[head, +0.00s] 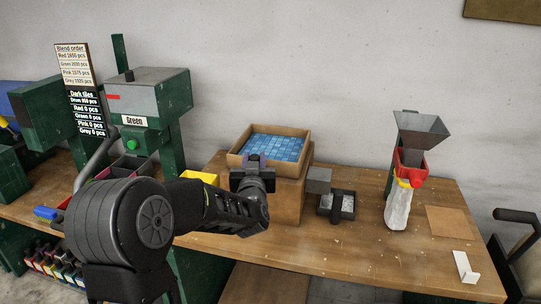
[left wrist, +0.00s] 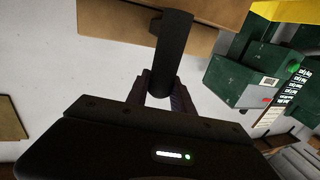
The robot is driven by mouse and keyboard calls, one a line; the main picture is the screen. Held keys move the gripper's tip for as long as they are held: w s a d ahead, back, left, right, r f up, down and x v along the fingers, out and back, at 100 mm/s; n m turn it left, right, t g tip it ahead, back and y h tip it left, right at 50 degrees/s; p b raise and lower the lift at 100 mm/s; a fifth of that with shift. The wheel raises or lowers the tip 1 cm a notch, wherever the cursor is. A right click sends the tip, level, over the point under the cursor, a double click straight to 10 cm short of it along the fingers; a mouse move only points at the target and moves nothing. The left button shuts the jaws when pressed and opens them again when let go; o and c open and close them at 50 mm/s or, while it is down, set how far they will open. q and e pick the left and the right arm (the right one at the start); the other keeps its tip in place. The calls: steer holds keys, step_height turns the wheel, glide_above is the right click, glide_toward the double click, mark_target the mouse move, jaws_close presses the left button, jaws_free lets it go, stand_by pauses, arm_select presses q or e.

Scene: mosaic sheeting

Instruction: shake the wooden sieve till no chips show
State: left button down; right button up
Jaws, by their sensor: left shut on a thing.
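The wooden sieve (head: 288,170) is a shallow square tray on top of a wooden box (head: 290,205). Blue square tiles (head: 275,147) cover its floor; I cannot make out any chips among them. My left gripper (head: 253,172) is at the sieve's front side. In the left wrist view my left gripper (left wrist: 163,85) is shut on a dark handle (left wrist: 174,45), which runs up to the wooden sieve (left wrist: 115,40). The gripper hides part of the sieve's front wall. My right gripper is not in view.
A small black tray (head: 336,207) and a grey block (head: 318,180) sit right of the box. A funnel stand (head: 411,165) with a pale bag stands farther right. A green machine (head: 150,100) and a yellow bin (head: 203,178) are left. The front right bench top is mostly clear.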

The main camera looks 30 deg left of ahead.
arm_select(q)
steer(key=shift+w+a, duration=0.2)
steer(key=shift+w, duration=0.15)
steer(key=c, duration=1)
jaws_free()
steer(key=shift+c, duration=0.2)
steer(key=v, duration=0.7)
steer(key=shift+s+d+b, duration=0.3)
